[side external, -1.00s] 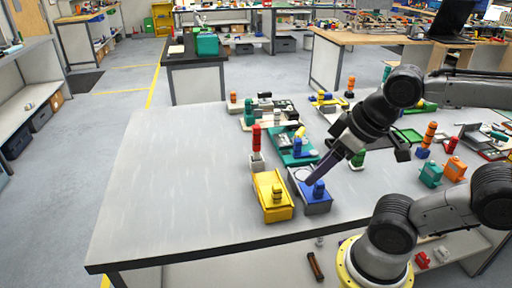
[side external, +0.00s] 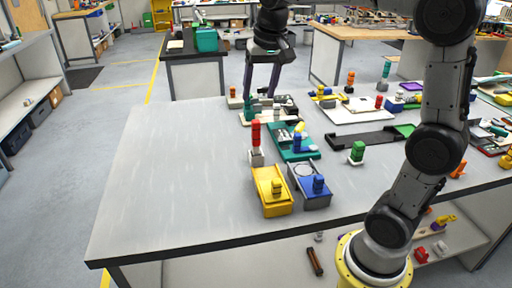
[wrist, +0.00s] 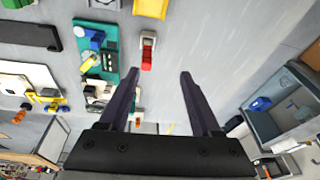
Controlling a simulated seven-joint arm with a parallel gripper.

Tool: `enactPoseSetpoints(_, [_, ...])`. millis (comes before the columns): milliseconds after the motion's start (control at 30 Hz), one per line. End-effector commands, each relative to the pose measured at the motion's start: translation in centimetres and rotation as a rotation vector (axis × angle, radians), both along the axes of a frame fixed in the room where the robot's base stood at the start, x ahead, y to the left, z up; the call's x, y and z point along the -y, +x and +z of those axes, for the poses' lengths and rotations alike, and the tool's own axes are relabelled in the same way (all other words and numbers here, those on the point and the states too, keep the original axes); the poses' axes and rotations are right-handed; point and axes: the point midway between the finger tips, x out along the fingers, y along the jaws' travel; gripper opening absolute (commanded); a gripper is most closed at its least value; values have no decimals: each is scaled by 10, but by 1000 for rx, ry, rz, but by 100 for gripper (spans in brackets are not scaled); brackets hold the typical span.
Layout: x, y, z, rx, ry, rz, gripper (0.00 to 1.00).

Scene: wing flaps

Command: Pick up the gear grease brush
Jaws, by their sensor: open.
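I cannot tell for sure which thing is the gear grease brush. A red-handled tool (side external: 256,133) stands upright in a small pale holder (side external: 256,157) near the table's middle; the red handle also shows in the wrist view (wrist: 147,58). My gripper (side external: 259,94) is open and points down over the far end of the table, beyond the red tool and by a cluster of small parts. In the wrist view my two dark fingers (wrist: 160,74) are wide apart with nothing between them; the red tool lies just beyond the fingertips, nearer the left one.
A teal tray (side external: 309,155), a yellow bin (side external: 270,205) and a blue-grey bin (side external: 322,201) sit close to the red tool. A white board (side external: 355,117) and a long black tray (side external: 370,139) lie to the right. The table's left side is clear.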

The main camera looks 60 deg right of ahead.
Motion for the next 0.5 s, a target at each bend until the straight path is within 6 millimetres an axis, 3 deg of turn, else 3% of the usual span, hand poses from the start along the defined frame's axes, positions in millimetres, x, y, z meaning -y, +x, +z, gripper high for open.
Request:
enactPoseSetpoints(100, [28, 30, -25, -61, 12, -58, 65])
enactPoseSetpoints(200, [44, 42, -44, -99, 21, -85, 65])
enactPoseSetpoints(500, [58, 43, -82, -147, 35, -112, 65])
